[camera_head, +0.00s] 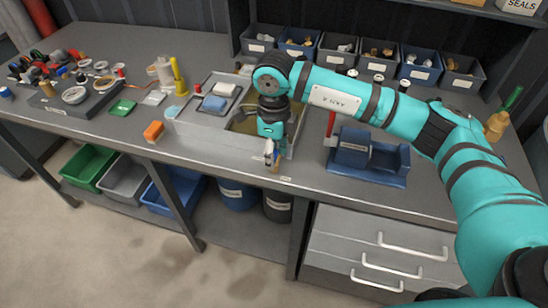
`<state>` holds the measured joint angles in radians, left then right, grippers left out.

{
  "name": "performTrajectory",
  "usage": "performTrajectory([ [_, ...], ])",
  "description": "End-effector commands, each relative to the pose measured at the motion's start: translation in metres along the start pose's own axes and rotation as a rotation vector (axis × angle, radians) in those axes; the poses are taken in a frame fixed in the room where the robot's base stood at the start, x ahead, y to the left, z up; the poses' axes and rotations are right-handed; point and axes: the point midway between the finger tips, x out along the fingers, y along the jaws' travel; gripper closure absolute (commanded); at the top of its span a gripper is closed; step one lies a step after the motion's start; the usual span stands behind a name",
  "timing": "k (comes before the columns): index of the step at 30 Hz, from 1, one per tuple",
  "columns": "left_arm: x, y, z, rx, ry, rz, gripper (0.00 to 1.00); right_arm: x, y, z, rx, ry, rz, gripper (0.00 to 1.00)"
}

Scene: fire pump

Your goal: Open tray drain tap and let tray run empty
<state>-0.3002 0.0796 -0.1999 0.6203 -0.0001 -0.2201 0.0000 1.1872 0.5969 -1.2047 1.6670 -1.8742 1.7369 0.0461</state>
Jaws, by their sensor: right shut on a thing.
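The grey metal tray (212,135) sits on the bench in the middle of the head view. Yellowish liquid (245,124) shows in its right part, beside my wrist. My right arm reaches over from the right with its wrist pointing down at the tray's front right side. My right gripper (272,160) is shut on the drain tap at the tray's front edge. The fingers hide most of the tap, so I cannot tell how far its handle is turned. My left gripper is not in view.
A blue vise (352,148) stands right of the tray. Several labelled bins (375,58) line the back.

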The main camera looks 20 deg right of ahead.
Motion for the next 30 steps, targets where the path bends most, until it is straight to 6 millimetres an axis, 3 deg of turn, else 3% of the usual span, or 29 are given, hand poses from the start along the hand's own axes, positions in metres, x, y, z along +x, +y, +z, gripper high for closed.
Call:
performTrajectory([
  [19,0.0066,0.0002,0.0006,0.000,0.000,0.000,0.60,-0.0024,-0.0011,0.0009,-0.052,-0.004,-0.004,0.90],
  [20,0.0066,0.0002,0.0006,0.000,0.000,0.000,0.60,-0.0024,-0.0011,0.0009,-0.052,-0.005,-0.004,0.57],
  [21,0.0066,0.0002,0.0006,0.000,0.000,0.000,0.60,-0.0024,-0.0011,0.0009,-0.052,-0.005,-0.004,0.52],
  [25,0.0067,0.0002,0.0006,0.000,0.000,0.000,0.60,-0.0017,-0.0008,0.0006,-0.052,-0.003,-0.003,0.35],
  [30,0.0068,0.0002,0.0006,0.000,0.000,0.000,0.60,-0.0010,-0.0008,0.0003,-0.051,-0.002,-0.002,0.35],
])
